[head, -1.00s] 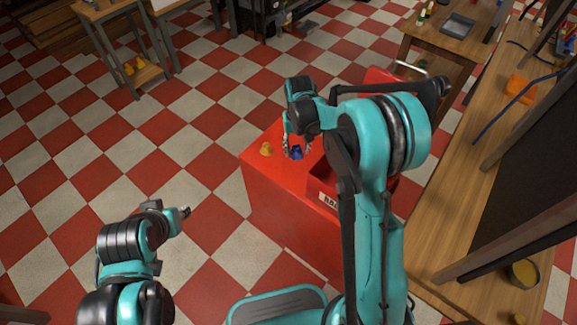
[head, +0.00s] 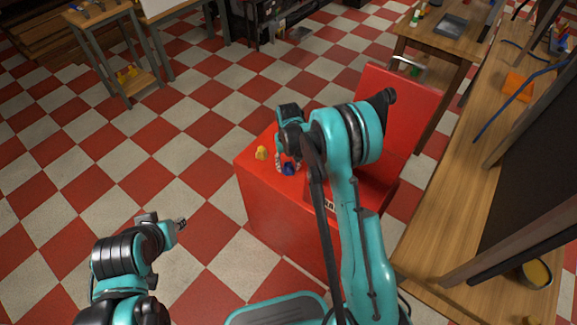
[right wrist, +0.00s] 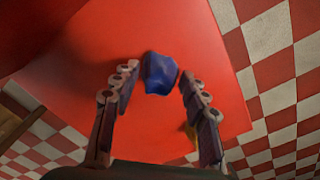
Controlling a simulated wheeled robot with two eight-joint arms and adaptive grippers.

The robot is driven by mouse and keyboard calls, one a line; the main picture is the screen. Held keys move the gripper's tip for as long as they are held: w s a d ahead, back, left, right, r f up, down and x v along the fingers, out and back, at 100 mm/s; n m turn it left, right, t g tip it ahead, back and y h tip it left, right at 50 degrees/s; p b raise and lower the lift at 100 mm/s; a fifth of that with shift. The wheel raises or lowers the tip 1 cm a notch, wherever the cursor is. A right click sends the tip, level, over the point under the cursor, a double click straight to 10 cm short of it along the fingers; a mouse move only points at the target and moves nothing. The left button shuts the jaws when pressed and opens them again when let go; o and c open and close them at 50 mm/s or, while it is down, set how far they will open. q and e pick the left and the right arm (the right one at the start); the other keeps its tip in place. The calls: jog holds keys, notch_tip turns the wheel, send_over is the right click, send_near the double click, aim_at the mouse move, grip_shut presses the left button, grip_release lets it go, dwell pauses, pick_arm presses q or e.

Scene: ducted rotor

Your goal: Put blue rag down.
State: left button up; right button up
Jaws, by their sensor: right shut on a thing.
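The blue rag (head: 289,169) is a small crumpled bundle over the left part of the red box's top (head: 262,170). My right gripper (head: 288,162) points down and is shut on the rag. In the right wrist view the rag (right wrist: 160,74) shows between the fingertips (right wrist: 159,74), with the red surface behind it. I cannot tell whether the rag touches that surface. My left gripper (head: 181,224) is over the floor at lower left, away from the box, and its finger opening is too small to read.
A small yellow object (head: 261,153) sits on the red top, left of the rag. The box's raised red lid (head: 402,110) stands behind my right arm. A wooden workbench (head: 450,215) runs along the right. Checkered floor is free left of the box.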

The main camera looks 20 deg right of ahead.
jog(key=shift+f, duration=0.1)
jog(key=o, duration=1.1)
